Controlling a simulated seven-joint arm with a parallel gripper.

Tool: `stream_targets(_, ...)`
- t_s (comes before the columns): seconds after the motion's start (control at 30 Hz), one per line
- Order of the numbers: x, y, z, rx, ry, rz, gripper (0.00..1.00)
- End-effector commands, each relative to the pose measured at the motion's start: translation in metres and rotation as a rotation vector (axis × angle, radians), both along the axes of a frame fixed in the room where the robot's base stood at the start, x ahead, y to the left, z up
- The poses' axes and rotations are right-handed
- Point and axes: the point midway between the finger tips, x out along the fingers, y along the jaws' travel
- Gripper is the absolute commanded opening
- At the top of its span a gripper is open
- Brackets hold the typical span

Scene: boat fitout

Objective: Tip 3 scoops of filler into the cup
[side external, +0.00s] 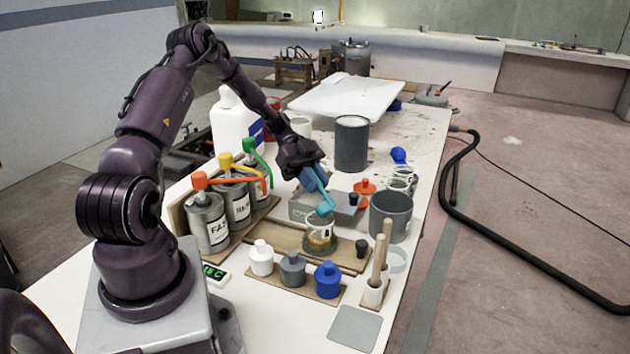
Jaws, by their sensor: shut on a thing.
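My gripper (306,168) is shut on the handle of a light-blue scoop (320,196) above the middle of the table. The scoop slants down to the right, and its lower end is just above the mouth of a clear cup (320,230). The cup stands upright on a dark round base and has amber contents low inside. Whether the scoop holds filler, or touches the cup's rim, I cannot tell. Which container holds the filler is not clear.
Several pump cans (209,222) stand left of the cup. Stoppered bottles (293,268) stand in front. A grey tub (388,216) and wooden sticks (378,258) are to the right. A tall grey can (351,145) and white jug (235,125) stand behind.

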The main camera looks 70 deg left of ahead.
Motion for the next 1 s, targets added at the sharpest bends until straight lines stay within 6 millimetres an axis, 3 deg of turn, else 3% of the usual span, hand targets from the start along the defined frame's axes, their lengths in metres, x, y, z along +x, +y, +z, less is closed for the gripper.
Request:
stream_targets(0.37, 0.010, -0.010, 0.008, 0.113, 0.025, -0.040, 0.00)
stream_targets(0.53, 0.024, -0.050, 0.041, 0.315, 0.044, -0.223, 0.00)
stream_targets(0.7, 0.016, -0.080, 0.066, 0.584, 0.024, -0.437, 0.00)
stream_targets(0.83, 0.010, -0.073, 0.079, 0.797, 0.000, -0.505, 0.00)
stream_targets(1.0, 0.010, -0.056, 0.071, 0.988, 0.010, -0.476, 0.00)
